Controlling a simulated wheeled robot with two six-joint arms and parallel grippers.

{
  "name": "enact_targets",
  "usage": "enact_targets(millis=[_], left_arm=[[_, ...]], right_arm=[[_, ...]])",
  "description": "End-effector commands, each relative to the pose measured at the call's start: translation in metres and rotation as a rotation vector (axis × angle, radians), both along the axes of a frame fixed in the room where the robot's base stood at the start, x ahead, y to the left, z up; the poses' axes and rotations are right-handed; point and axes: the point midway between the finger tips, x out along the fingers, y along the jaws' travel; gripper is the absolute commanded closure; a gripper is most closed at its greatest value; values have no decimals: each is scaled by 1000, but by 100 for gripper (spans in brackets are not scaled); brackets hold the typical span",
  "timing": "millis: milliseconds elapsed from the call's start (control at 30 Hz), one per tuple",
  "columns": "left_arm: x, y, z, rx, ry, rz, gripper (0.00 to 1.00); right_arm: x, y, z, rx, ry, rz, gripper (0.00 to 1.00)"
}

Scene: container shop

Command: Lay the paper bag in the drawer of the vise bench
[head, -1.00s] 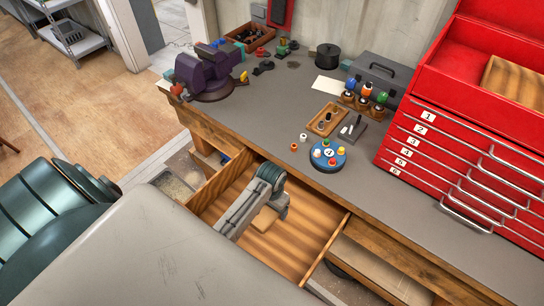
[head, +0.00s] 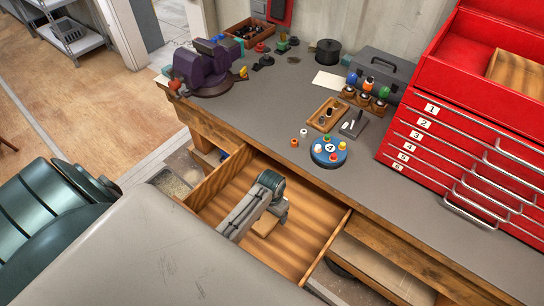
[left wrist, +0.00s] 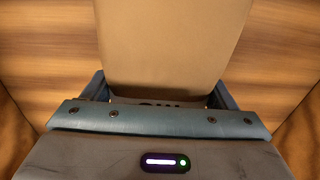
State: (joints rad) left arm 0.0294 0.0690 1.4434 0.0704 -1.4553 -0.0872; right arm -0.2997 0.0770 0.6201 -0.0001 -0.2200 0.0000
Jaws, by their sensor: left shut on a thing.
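The drawer (head: 311,233) of the vise bench (head: 247,118) stands open, with a bare wooden floor. My left gripper (head: 271,213) reaches down into the drawer area. It is shut on the tan paper bag (head: 264,226), which shows only in part below the gripper in the head view. In the left wrist view the bag (left wrist: 172,45) extends out from between the fingers (left wrist: 160,97), with the wooden drawer floor (left wrist: 55,40) behind it. Whether the bag touches the floor I cannot tell. My right gripper is not in view.
A purple vise (head: 205,66) sits at the bench's far left corner. A blue round holder (head: 329,152), a small wooden tray (head: 325,114) and a red drawer cabinet (head: 450,150) stand on the bench top. The drawer's right part is bare.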

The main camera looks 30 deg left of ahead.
Motion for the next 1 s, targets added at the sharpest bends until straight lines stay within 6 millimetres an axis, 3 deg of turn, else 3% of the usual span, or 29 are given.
enact_targets(millis=[67, 100, 200, 567, 1000], left_arm=[[0, 0, 0, 0, 0, 0, 45], [0, 0, 0, 0, 0, 0, 15], [0, 0, 0, 0, 0, 0, 0], [0, 0, 11, 0, -2, 0, 0], [-1, 0, 90, 1, -4, 0, 0]], right_arm=[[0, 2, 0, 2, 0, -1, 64], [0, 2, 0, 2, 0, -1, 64], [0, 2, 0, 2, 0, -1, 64], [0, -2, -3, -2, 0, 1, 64], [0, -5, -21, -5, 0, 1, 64]])
